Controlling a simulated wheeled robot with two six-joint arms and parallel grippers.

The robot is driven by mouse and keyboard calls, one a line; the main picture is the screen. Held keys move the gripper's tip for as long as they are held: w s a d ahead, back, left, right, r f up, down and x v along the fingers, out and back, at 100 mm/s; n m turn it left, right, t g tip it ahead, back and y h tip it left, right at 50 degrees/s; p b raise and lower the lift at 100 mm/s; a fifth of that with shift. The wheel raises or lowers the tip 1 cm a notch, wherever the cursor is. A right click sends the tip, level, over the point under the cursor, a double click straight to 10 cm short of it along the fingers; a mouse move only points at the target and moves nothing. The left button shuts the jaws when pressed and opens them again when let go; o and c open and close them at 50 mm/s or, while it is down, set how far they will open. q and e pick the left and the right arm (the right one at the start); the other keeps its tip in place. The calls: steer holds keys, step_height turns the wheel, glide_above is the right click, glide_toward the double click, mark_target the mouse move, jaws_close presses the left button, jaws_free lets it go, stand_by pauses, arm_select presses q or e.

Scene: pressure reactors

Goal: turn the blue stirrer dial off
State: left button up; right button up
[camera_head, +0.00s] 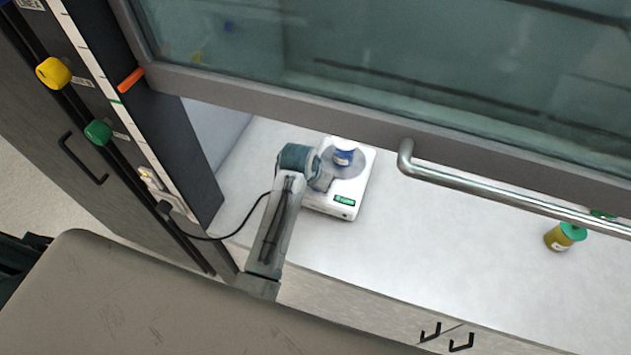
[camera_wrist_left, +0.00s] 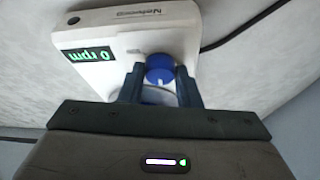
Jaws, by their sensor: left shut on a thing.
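The white stirrer (camera_head: 325,203) stands on the bench, with a green-lit display on its front. My left gripper (camera_wrist_left: 161,84) is shut on the dial, one finger on each side. In the head view my left gripper (camera_head: 322,180) is at the stirrer's left side, and my wrist hides the dial. My right gripper is not in view.
A raised glass sash with a metal handle (camera_head: 500,190) spans above the bench. A black cable (camera_head: 235,230) runs left. The middle bench is clear.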

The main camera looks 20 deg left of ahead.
arm_select(q)
steer(key=o, duration=1)
steer(key=shift+c, duration=0.2)
steer(key=d+b+v, duration=0.1)
steer(key=b+v, duration=0.2)
steer(key=v, duration=0.7)
steer(key=shift+a+r, duration=0.35)
steer(key=shift+a, duration=0.1)
steer(key=shift+s, duration=0.1)
